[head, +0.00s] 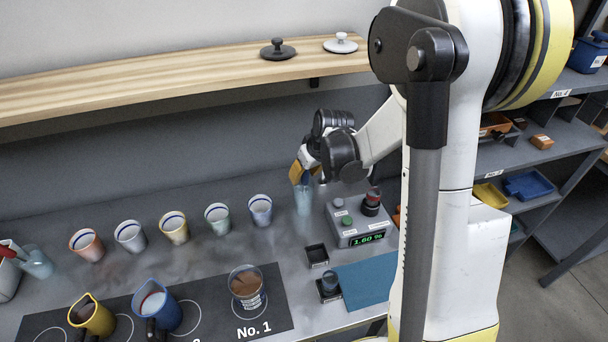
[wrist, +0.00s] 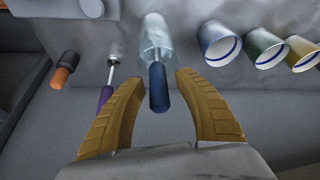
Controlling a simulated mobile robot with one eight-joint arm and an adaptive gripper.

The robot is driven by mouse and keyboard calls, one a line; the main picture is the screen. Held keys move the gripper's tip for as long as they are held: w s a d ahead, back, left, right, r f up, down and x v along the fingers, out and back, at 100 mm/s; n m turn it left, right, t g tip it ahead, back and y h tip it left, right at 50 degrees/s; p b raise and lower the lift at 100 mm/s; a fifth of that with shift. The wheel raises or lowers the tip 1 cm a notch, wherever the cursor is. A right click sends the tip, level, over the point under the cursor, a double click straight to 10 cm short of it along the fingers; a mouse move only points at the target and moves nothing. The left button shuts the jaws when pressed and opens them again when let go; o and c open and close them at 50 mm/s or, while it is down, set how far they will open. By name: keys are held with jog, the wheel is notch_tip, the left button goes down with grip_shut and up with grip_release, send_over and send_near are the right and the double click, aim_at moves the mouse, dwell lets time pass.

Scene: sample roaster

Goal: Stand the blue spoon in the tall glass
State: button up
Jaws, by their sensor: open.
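The tall glass (head: 303,201) is a clear, pale blue tumbler on the grey bench, left of the grey meter box. The blue spoon (wrist: 158,88) has a dark blue handle that sticks out of the mouth of the tall glass (wrist: 151,48) in the wrist view. Its metal end shows through the glass wall, inside. My gripper (head: 303,175) is right at the top of the glass. In the wrist view my gripper (wrist: 155,98) has its yellow fingers spread, one on each side of the blue handle, with gaps between. In the head view the fingers mostly hide the handle.
Several cups (head: 260,209) stand in a row left of the glass. A meter box (head: 355,222) is close on its right. A wooden shelf (head: 180,82) hangs above.

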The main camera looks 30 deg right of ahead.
jog(key=v, duration=1.1)
jog(key=shift+r, duration=0.2)
jog(key=shift+s, duration=0.15)
jog(key=s+a+r+t+b, duration=0.1)
jog(key=s+a, duration=0.5)
jog(key=s, duration=0.2)
jog(key=s+a+r+m+b, duration=0.1)
jog(key=s+a, duration=0.5)
jog(key=s, duration=0.3)
jog(key=shift+a+r+t+h, duration=0.25)
jog(key=shift+t+h, duration=0.05)
jog(key=shift+t, duration=0.1)
